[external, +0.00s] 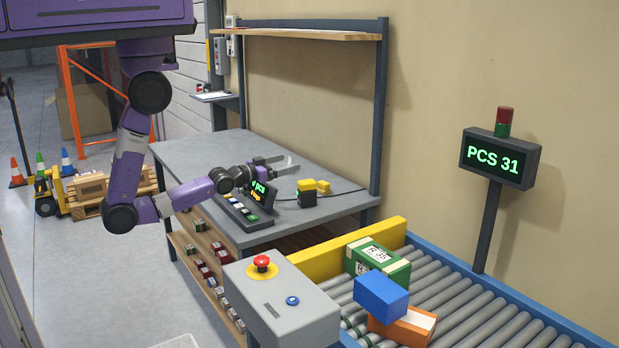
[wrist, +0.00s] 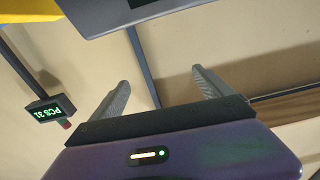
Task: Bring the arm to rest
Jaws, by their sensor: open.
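My gripper (external: 284,163) is at the end of my purple and grey arm, above the grey workbench (external: 195,150) in the external view. Its two grey fingers are spread apart with nothing between them. In the wrist view my gripper (wrist: 160,88) also shows open and empty, with the beige wall behind it. The arm hangs from the upper left and bends at the elbow toward the bench.
A yellow and black device (external: 307,192) sits on the bench right of my wrist. A shelf (external: 300,35) on posts rises above. A roller conveyor (external: 470,300) carries green (external: 378,262), blue (external: 381,294) and orange boxes (external: 402,328). A control box (external: 280,305) stands in front.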

